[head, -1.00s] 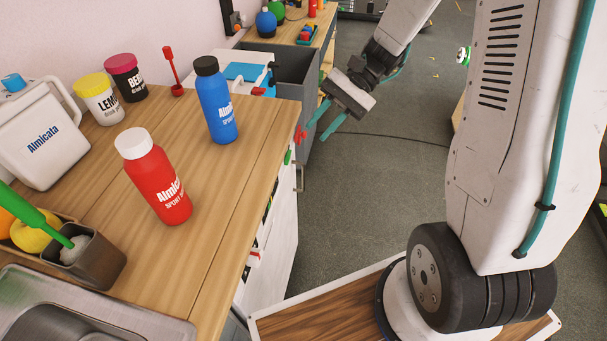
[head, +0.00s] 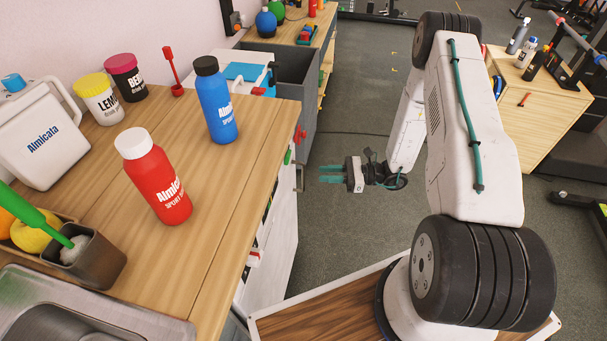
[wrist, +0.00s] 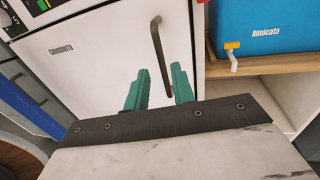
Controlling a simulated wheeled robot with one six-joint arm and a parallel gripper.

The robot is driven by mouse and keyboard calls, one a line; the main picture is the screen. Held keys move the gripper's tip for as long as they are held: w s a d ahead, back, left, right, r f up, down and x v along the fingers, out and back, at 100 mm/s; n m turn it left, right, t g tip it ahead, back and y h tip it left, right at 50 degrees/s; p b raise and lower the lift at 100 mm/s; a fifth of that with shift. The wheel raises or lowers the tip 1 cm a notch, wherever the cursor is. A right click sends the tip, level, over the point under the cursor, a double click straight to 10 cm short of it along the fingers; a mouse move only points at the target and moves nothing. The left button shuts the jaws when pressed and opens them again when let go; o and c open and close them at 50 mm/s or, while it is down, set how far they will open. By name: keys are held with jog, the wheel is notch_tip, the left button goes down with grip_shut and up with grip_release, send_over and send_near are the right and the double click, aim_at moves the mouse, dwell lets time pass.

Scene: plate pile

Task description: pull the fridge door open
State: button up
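The fridge door (wrist: 95,60) is white and closed, and fills much of the wrist view. Its dark bar handle (wrist: 157,38) stands upright, slightly tilted in the picture. My gripper (wrist: 160,70) is open, with a teal finger on either side of the handle's lower part as seen from the wrist. In the head view my gripper (head: 322,173) points left at the cabinet fronts, and a small gap shows between the fingertips and a handle (head: 300,178). The gripper looks empty. Most of the door front is hidden from the head view by the counter.
The wooden counter (head: 215,220) carries a red bottle (head: 158,185), a blue bottle (head: 216,105) and a sink (head: 75,315). A blue box (wrist: 260,28) sits on a shelf right of the fridge in the wrist view. The floor (head: 345,225) around my gripper is clear.

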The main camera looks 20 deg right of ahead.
send_over(304, 191)
jog(key=shift+w+f, duration=0.2)
jog(key=shift+w, duration=0.1)
grip_shut()
